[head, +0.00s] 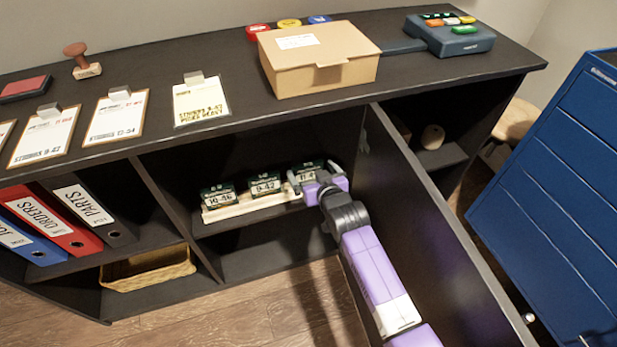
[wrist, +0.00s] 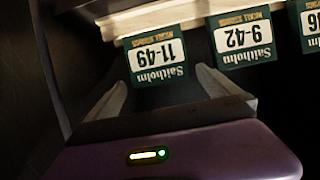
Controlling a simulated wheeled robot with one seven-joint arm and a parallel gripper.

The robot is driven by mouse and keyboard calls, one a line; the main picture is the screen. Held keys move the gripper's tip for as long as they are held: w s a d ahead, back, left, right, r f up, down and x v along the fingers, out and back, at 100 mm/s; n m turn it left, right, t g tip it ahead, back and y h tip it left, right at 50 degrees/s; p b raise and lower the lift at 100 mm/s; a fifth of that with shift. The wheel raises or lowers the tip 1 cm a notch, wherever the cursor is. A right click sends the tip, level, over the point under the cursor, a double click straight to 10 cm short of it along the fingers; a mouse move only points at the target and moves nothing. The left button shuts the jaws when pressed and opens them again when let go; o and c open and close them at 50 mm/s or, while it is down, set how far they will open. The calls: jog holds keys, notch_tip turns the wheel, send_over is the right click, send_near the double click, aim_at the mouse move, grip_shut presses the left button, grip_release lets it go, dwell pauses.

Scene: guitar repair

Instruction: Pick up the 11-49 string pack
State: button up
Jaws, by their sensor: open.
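The 11-49 string pack (wrist: 157,56) is dark green with a white label and appears upside down in the wrist view. It stands at the end of a pale wooden rack, and in the head view the same pack (head: 308,168) is partly hidden by my gripper. My gripper (head: 307,184) is open at the rack's right end. In the wrist view its two fingers (wrist: 160,88) lie on either side of the pack's lower part in the picture. I cannot tell whether they touch it.
The 9-42 pack (head: 265,184) and 10-46 pack (head: 218,196) stand on the same rack (head: 245,207). The open cabinet door (head: 420,200) is close to my arm's right. The shelf top is just above, and the divider (head: 180,200) stands left.

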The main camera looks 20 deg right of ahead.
jog(key=shift+x, duration=1.1)
